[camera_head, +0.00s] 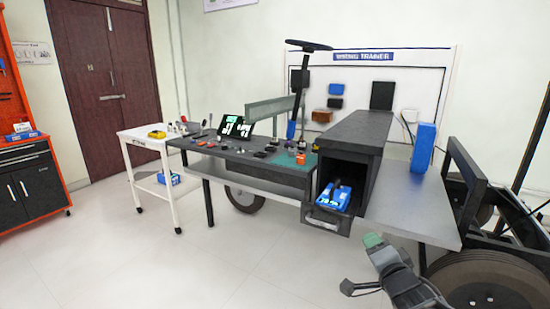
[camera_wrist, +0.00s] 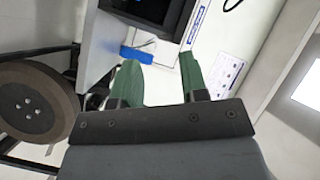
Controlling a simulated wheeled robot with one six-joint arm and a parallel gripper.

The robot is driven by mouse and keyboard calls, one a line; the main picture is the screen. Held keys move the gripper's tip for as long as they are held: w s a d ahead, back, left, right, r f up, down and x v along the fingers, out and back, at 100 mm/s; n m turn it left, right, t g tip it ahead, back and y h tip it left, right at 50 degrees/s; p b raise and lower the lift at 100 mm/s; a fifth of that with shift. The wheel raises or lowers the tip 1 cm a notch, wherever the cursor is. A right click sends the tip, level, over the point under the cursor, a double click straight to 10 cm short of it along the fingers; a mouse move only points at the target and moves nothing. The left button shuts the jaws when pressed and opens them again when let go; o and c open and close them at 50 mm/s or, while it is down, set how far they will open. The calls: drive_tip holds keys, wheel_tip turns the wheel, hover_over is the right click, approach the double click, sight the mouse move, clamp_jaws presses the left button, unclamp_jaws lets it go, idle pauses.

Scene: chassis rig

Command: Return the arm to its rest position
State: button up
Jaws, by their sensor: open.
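My gripper (camera_head: 373,242) is at the lower right of the head view, in front of the grey bench and above the floor. It also shows in the wrist view (camera_wrist: 160,75), where its two green fingers stand apart with nothing between them. My arm (camera_head: 405,285) is folded low at the bottom edge of the head view. Part of it lies outside the picture.
A grey bench top (camera_head: 405,205) and a wheel (camera_head: 485,280) are close to my arm. A dark box (camera_head: 352,135) with an open drawer (camera_head: 328,219) stands on the bench. A white cart (camera_head: 150,150) is farther left. The floor (camera_head: 200,265) at left is clear.

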wheel_tip(320, 180, up, 8)
drive_tip(key=s+n+g+h+p, duration=0.2)
drive_tip(key=g+p, duration=0.2)
drive_tip(key=p, duration=0.5)
drive_tip(key=s+a+r+n+g+y+p, duration=0.1)
drive_tip(key=s+a+r+n+g+p, duration=0.3)
drive_tip(key=s+n+p, duration=0.1)
drive_tip(key=s+a+r+n+g+p, duration=0.4)
drive_tip(key=s+p, duration=0.3)
drive_tip(key=p, duration=0.2)
drive_tip(key=shift+s+r+n+g+y, duration=0.4)
drive_tip(key=shift+r+n+g, duration=0.1)
drive_tip(key=shift+g, duration=0.1)
